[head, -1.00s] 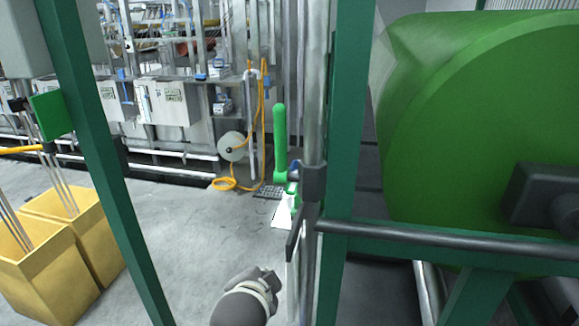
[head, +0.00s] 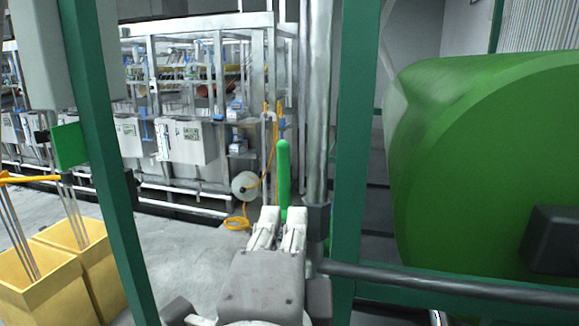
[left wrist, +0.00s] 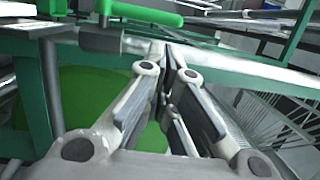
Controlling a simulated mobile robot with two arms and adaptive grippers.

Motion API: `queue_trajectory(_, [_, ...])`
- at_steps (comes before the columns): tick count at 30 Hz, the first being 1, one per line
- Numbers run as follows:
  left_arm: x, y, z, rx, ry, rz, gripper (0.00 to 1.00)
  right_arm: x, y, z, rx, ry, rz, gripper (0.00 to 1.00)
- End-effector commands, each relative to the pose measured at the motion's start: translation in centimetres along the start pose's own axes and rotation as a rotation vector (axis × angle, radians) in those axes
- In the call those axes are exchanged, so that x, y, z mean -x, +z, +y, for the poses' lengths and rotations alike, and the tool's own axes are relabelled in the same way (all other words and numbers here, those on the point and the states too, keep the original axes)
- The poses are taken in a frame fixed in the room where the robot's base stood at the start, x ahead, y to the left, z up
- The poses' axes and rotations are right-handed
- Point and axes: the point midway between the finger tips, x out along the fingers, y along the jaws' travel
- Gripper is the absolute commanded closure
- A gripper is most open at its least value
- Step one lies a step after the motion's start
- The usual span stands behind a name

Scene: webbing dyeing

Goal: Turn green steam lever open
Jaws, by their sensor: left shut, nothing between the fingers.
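The green steam lever (head: 283,168) stands upright beside a grey vertical pipe in the head view. Its lower end is hidden behind my left gripper (head: 278,214). The gripper is below and in front of the lever, with its fingers pointing toward it. The fingers are shut and hold nothing. In the left wrist view the lever handle (left wrist: 145,13) lies across the top, beyond the fingertips of my left gripper (left wrist: 169,58). A gap shows between fingertips and handle in that view. My right gripper is not in view.
A green frame post (head: 354,150) and the vertical pipe (head: 318,100) stand just right of the lever. A large green drum (head: 490,150) fills the right side. Another green post (head: 100,150) and yellow bins (head: 50,285) are at left. Open floor (head: 185,260) lies between.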

Motion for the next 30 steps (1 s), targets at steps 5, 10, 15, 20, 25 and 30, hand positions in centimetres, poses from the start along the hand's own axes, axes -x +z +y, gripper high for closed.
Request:
queue_trajectory(5, [-1.0, 0.1, -0.7, -0.007, 0.0, -0.003, 1.0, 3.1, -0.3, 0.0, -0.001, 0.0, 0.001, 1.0])
queue_trajectory(10, [-1.9, 0.4, -0.3, -0.006, 0.011, -0.004, 1.0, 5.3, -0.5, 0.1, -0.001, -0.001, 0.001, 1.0])
queue_trajectory(15, [-5.4, 0.5, 0.2, -0.003, 0.016, -0.007, 1.0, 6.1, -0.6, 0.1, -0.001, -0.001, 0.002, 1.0])
queue_trajectory(20, [-8.8, 0.4, 0.1, -0.001, 0.014, -0.007, 1.0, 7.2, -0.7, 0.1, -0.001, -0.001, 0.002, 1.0])
queue_trajectory(25, [-11.6, 0.5, 0.2, 0.0, 0.014, -0.005, 1.0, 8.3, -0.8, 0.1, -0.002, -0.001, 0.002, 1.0])
queue_trajectory(30, [-13.1, 0.3, 0.4, 0.002, 0.013, -0.001, 1.0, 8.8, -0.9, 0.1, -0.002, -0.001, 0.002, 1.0])
